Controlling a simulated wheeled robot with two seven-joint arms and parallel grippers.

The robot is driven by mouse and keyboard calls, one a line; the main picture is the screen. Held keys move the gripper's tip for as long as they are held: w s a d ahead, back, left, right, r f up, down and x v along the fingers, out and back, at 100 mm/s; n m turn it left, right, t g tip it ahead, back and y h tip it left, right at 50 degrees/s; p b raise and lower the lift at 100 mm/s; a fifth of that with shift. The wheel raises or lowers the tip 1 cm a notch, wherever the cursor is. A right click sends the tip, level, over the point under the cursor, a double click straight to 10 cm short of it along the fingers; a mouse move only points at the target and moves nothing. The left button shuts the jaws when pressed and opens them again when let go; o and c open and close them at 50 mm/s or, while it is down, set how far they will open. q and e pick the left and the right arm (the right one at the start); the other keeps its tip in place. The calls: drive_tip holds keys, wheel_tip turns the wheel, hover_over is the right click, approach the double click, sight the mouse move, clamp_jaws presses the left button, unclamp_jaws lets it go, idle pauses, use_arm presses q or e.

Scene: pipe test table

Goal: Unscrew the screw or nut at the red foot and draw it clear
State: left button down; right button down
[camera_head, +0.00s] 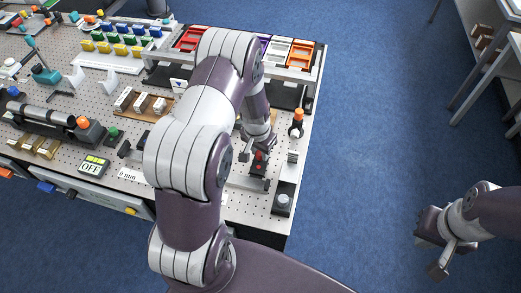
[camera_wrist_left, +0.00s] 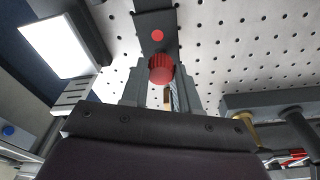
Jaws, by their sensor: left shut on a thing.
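A ribbed red screw knob (camera_wrist_left: 160,68) shows in the left wrist view between the two grey fingers of my left gripper (camera_wrist_left: 160,88). The gripper is shut on the knob. Beyond it, a black foot (camera_wrist_left: 152,20) with a red dot (camera_wrist_left: 157,36) lies on the perforated table top. In the head view my left gripper (camera_head: 258,147) reaches down to the red knob (camera_head: 259,156) near the table's front right corner. The screw's shaft is hidden. My right gripper (camera_head: 436,255) is open and empty, off the table at the right.
The perforated table (camera_head: 232,206) holds fixtures around the foot, including an orange-topped post (camera_head: 297,117) and a dark block with a round knob (camera_head: 283,200). Coloured bins (camera_head: 301,55) stand behind.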

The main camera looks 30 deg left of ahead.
use_arm(q)
drive_tip(key=shift+r+p, duration=0.7)
drive_tip(key=shift+r, duration=0.4)
drive_tip(key=shift+r+p, duration=2.3)
drive_tip(key=shift+r, duration=0.7)
